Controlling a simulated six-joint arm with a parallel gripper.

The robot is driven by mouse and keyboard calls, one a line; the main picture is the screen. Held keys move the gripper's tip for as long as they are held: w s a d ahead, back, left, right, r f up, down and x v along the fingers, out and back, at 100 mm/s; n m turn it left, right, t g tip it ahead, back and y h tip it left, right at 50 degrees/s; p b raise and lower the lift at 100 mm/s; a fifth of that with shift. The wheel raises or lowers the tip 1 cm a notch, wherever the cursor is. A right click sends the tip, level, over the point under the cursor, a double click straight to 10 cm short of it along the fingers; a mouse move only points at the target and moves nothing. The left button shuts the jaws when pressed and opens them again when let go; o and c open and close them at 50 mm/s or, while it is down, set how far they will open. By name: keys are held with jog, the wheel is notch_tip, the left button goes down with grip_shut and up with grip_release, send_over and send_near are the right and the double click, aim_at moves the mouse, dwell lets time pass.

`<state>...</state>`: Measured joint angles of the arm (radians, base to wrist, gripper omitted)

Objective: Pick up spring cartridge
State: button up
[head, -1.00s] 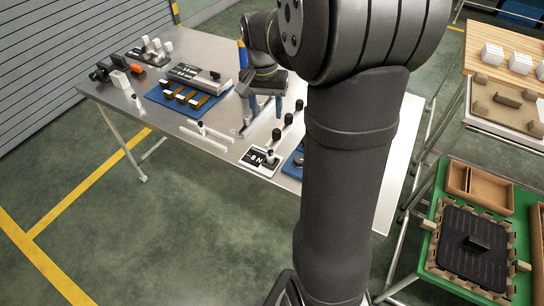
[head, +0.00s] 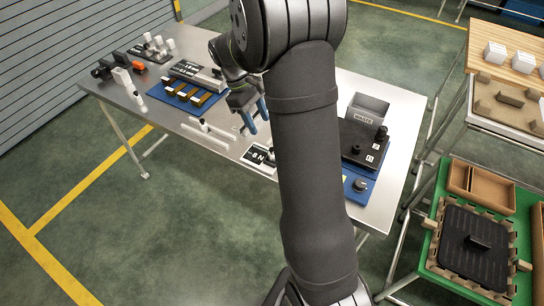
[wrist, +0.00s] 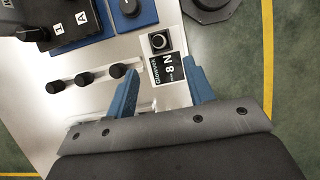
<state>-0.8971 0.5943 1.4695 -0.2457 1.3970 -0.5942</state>
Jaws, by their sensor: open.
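Three black upright cylinders stand in a slanted row in the wrist view, left (wrist: 54,85), middle (wrist: 84,78) and right (wrist: 118,70). They may be spring cartridges; no lettering on them is readable. The plate also shows in the head view (head: 256,158), partly behind my arm. My gripper (wrist: 162,68) is open and empty. Its blue fingers are on either side of the plate in the picture, with the right cylinder beside the left finger. It hangs above the metal table in the head view (head: 258,125).
A blue board with brown slots (head: 190,95) lies left of my gripper. A black block with knobs (head: 362,145) and a grey bin (head: 368,108) stand to the right. White rails (head: 204,136) lie near the front edge. The table's front left is mostly clear.

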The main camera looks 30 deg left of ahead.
jog(key=x, duration=1.2)
jog(key=shift+w+f, duration=0.1)
jog(key=shift+w, duration=0.1)
grip_shut()
